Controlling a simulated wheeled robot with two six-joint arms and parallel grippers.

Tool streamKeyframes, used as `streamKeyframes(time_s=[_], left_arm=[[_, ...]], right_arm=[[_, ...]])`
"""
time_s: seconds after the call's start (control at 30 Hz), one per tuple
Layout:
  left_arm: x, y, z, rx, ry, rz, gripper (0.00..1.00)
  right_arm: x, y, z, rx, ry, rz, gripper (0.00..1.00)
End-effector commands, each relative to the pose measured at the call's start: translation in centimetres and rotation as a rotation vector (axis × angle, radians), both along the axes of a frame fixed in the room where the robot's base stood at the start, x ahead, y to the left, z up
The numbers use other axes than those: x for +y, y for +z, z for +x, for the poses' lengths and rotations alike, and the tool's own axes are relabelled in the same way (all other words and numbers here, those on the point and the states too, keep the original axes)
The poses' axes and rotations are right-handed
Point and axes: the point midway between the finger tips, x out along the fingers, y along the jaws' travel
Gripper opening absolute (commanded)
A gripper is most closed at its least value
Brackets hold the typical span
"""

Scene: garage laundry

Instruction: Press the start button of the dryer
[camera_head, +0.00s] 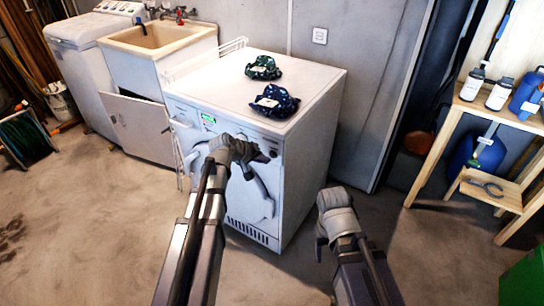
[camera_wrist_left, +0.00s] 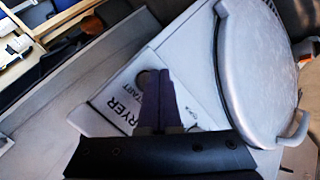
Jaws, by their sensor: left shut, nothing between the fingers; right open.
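The dryer (camera_head: 300,95) is a white front-loading machine in the middle of the head view. In the left wrist view its tilted label (camera_wrist_left: 118,115) reads DRYER and START. A dark round button (camera_wrist_left: 143,79) shows beside that lettering, partly covered by my fingers. My left gripper (camera_head: 264,157) is shut and empty in front of the upper right of the dryer's front. In the left wrist view the left gripper (camera_wrist_left: 159,74) overlaps the button's edge; I cannot tell whether it touches. My right gripper (camera_head: 319,250) is open and empty, low to the right of the dryer.
The round dryer door (camera_wrist_left: 262,75) is beside the label. Two dark patterned cloth bundles (camera_head: 264,68) (camera_head: 275,101) lie on the dryer's top. A sink (camera_head: 160,35) stands left, a wooden shelf (camera_head: 447,130) with bottles right. The floor in front is clear.

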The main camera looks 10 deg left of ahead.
Motion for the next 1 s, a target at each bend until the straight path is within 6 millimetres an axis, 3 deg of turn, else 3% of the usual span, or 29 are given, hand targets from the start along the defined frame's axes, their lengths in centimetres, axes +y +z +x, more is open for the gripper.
streamKeyframes(time_s=[0.27, 0.73, 1.0], left_arm=[[0.1, 0.0, -0.5, 0.000, 0.001, -0.001, 0.00], [1.5, 0.0, -4.5, 0.000, 0.001, -0.001, 0.00], [1.7, 0.0, -4.7, 0.001, -0.001, 0.000, 0.00]], right_arm=[[0.0, 0.0, 0.0, 0.000, 0.000, 0.000, 0.59], [0.0, 0.0, 0.0, 0.000, 0.000, 0.000, 0.59], [0.0, 0.0, 0.0, 0.000, 0.000, 0.000, 0.59]])
